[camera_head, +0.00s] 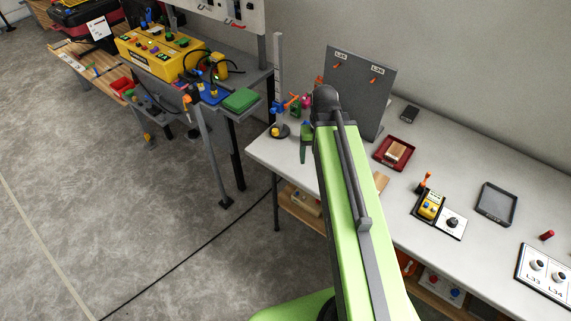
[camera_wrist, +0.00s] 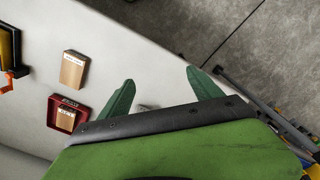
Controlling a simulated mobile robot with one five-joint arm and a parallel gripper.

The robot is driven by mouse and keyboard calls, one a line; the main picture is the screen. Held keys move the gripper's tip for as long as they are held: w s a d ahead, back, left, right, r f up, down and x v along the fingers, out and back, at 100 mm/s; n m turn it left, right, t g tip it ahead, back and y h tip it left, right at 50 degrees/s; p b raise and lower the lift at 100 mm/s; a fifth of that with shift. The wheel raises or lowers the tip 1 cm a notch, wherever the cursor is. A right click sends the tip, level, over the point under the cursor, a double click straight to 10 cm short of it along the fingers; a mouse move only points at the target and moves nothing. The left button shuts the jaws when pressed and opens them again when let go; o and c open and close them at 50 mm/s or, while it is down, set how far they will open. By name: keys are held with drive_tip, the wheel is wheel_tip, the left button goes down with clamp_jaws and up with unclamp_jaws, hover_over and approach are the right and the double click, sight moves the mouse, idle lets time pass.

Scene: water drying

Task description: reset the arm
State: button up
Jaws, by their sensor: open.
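My gripper (camera_wrist: 160,75) shows in the wrist view with its two green fingers spread apart and nothing between them. In the head view my green arm reaches forward over the left end of the white table (camera_head: 480,155), and a green finger (camera_head: 304,147) shows just left of the arm's end. The rest of the gripper is hidden there by the arm. In the wrist view the fingers point across the table edge toward the floor.
A red tray (camera_head: 380,155) holding a wooden block stands right of my arm. Another wooden block (camera_wrist: 73,70) lies near it. An upright grey panel (camera_head: 365,85) stands behind the arm. A yellow toolbox (camera_head: 150,58) sits on the left bench. Open floor (camera_head: 120,200) lies left.

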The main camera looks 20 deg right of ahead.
drive_tip(key=a+n, duration=0.2)
drive_tip(key=a, duration=1.1)
drive_tip(key=shift+d, duration=0.1)
